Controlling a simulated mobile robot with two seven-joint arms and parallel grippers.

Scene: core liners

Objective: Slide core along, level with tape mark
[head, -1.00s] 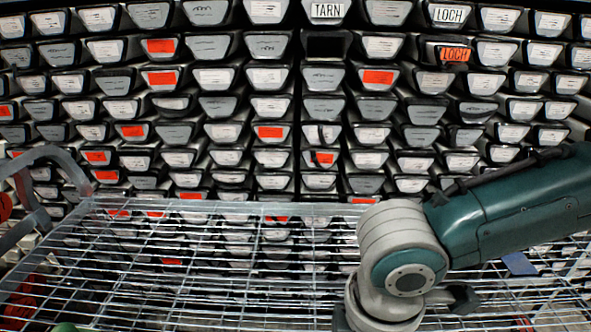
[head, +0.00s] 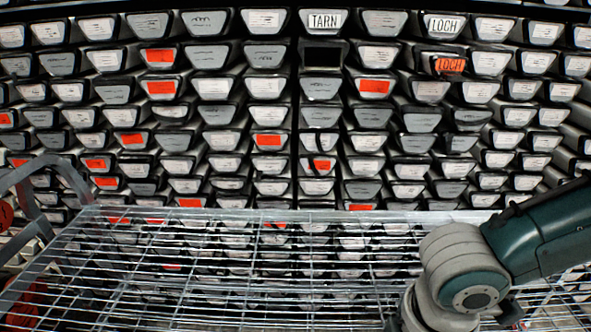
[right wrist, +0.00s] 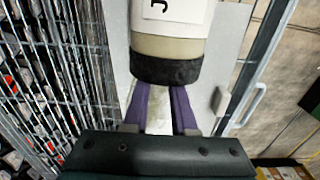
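In the right wrist view a thick cylinder (right wrist: 168,45) stands ahead of my right gripper (right wrist: 160,95). It has a white label with a dark letter, a beige band and a black end; I take it to be the core. My two purple fingers are apart, with a light gap between them. They reach to the black end, where their tips are hidden, so I cannot tell if they touch it. In the head view my right arm shows at the right, but its gripper does not. My left gripper is not in view. I see no tape mark.
A wall of stacked trays with white, grey and orange labels fills the head view, including TARN (head: 326,21) and LOCH (head: 444,24). One dark slot (head: 323,55) is empty. A wire shelf (head: 230,265) lies in front. A pale handled panel (right wrist: 228,75) is behind the cylinder.

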